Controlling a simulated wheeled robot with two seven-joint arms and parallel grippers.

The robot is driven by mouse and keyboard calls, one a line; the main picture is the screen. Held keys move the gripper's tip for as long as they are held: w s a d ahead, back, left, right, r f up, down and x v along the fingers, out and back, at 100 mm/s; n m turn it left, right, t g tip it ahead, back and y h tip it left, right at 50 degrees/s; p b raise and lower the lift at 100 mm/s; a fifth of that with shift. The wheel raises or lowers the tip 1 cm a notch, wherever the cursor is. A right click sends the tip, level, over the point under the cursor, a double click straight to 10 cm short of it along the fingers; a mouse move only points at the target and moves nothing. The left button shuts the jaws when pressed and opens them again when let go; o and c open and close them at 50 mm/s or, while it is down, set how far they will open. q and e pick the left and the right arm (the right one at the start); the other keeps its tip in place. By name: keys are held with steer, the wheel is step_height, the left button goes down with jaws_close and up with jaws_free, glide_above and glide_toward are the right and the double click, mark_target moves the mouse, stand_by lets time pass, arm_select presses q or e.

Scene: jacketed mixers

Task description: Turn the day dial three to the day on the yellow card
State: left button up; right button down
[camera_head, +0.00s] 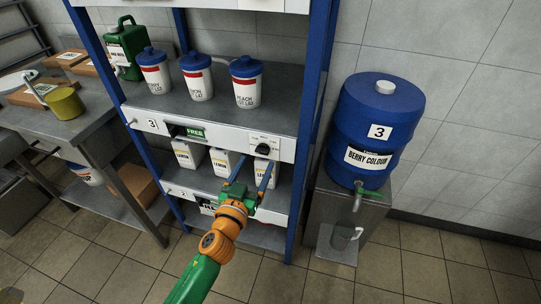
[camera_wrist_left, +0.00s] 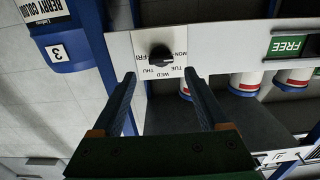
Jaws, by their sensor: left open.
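The day dial three is a black knob (camera_head: 263,149) on the white front strip of the shelf marked 3. In the left wrist view the dial (camera_wrist_left: 161,55) sits among the words MON, TUE, WED, THU and FRI. I cannot tell which day it points to. My left gripper (camera_head: 257,160) is open and empty in front of the strip, just short of the dial. In the left wrist view its fingers (camera_wrist_left: 160,75) are spread, with the dial ahead between and beyond their tips. No yellow card is visible. My right gripper is not in view.
A green FREE sign (camera_head: 195,133) is on the same strip. White tubs with blue lids (camera_head: 199,79) stand on the shelf above; LEMON cartons (camera_head: 188,154) stand below. A blue BERRY COLOUR barrel (camera_head: 375,120) stands right of the rack's blue post.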

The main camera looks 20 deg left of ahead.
mark_target(261, 153)
arm_select(q)
steer(key=w, duration=0.4)
steer(key=shift+w+a+f, duration=0.1)
steer(key=shift+a, duration=0.05)
steer(key=shift+w, duration=0.15)
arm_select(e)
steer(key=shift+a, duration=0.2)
arm_select(q)
jaws_close()
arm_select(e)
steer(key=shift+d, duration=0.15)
